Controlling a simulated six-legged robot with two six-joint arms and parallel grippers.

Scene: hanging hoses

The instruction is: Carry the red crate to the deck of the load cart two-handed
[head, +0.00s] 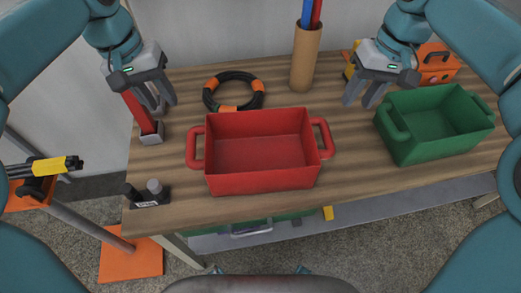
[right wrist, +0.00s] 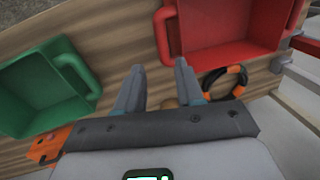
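The red crate (head: 262,180) stands upright and empty on the wooden workbench, with a loop handle on its left and right ends. It also shows in the right wrist view (right wrist: 230,55). My left gripper (head: 160,108) is above the bench's left end, left of the crate's left handle and apart from it. Its fingers look parted and hold nothing visible. My right gripper (head: 366,102) is behind and right of the crate's right handle, apart from it. In the right wrist view its two fingers (right wrist: 158,95) are spread and empty. I cannot make out the load cart.
A green crate (head: 437,150) stands right of the red one. Behind are a coiled black hose (head: 233,91) with orange bands, a tall brown cylinder (head: 305,58) and an orange box (head: 437,62).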

